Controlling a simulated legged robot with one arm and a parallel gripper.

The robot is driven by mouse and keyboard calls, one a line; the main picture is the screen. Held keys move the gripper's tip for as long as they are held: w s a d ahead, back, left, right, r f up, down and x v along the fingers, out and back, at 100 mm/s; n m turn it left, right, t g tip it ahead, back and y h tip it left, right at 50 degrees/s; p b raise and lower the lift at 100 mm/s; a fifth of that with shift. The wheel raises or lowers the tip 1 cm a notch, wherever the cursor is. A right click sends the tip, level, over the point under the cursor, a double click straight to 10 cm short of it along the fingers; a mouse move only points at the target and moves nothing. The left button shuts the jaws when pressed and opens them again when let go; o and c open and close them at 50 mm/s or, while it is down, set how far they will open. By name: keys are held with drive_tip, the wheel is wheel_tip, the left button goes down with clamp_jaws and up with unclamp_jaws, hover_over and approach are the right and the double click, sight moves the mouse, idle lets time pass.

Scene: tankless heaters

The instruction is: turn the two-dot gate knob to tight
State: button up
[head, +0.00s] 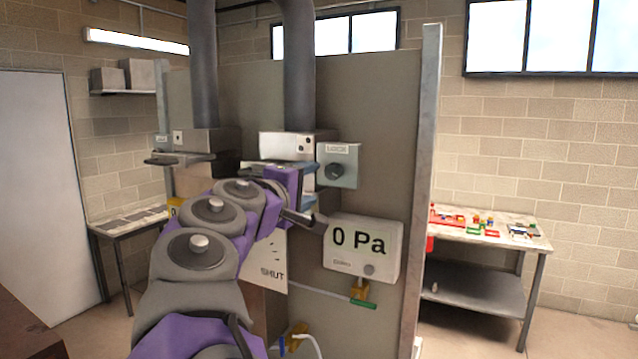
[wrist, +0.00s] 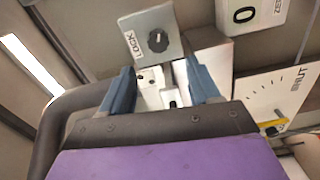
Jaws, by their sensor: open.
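The two-dot box (head: 305,145) is a pale metal housing below the right pipe on the grey panel. In the wrist view its white face (wrist: 147,76) with dark dots shows between my fingers. A small white part with a dark end (wrist: 172,97) also sits between the fingers; I cannot tell if it is the gate knob. My gripper (head: 308,188) is open at this housing, its blue fingers (wrist: 161,88) apart on either side, with nothing visibly clamped. The arm and gripper hide the housing's lower part in the head view.
A LOCK box (head: 338,165) with a black knob is just right of my gripper. A 0 Pa gauge (head: 362,248) is below it. A SHUT plate (head: 273,272) is partly behind my arm. A one-dot box (head: 192,140) is left. A workbench (head: 485,236) stands far right.

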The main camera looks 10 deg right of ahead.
drive_tip(key=v, duration=0.7)
drive_tip(key=shift+s+a, duration=0.25)
drive_tip(key=shift+s, duration=0.05)
drive_tip(key=shift+f, duration=0.1)
